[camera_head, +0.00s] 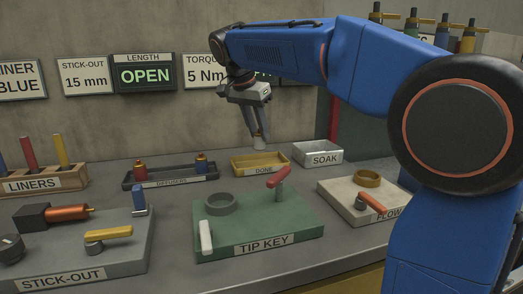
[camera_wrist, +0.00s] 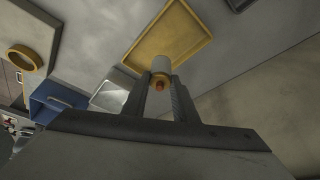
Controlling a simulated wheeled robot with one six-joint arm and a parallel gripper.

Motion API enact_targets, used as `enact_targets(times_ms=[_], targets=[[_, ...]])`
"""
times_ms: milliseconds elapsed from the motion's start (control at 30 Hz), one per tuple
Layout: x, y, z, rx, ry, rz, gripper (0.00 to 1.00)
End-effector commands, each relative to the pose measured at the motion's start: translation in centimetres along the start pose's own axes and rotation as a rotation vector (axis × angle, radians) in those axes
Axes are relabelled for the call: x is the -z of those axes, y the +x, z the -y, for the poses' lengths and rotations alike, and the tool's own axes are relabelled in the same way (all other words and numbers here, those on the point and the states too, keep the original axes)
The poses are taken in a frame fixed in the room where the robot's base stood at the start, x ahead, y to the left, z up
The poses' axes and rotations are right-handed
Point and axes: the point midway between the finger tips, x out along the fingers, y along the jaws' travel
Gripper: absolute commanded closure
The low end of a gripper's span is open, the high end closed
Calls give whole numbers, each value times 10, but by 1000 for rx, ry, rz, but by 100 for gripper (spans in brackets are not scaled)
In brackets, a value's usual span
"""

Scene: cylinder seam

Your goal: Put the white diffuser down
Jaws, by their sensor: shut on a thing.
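My gripper (camera_head: 257,133) is shut on the white diffuser (camera_head: 259,142), a small pale cylinder held between its fingertips above the yellow DONE tray (camera_head: 240,168). In the wrist view my gripper (camera_wrist: 160,84) points toward the yellow tray (camera_wrist: 138,60), with the white diffuser (camera_wrist: 161,64) in front of its inner floor. A copper-coloured end of the diffuser shows between the fingers. The exact gap between diffuser and tray is hard to tell. The dark diffusers rack (camera_head: 174,183) holds a red and a blue diffuser to the left of the DONE tray.
The metal SOAK tray (camera_head: 323,145) stands just right of the DONE tray. In front are the green TIP KEY block (camera_head: 285,225) with a red lever and the pale FLOW block (camera_head: 345,200). The LINERS rack (camera_head: 70,181) and STICK-OUT block (camera_head: 120,250) are at left.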

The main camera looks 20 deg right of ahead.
Motion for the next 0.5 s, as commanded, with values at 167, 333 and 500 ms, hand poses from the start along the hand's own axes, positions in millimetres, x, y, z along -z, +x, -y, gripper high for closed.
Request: enact_targets(times_ms=[167,333,500], targets=[[-5,12,0,0,0,0,100],[-11,25,-1,-1,0,0,100],[-19,46,-1,0,-1,0,100]])
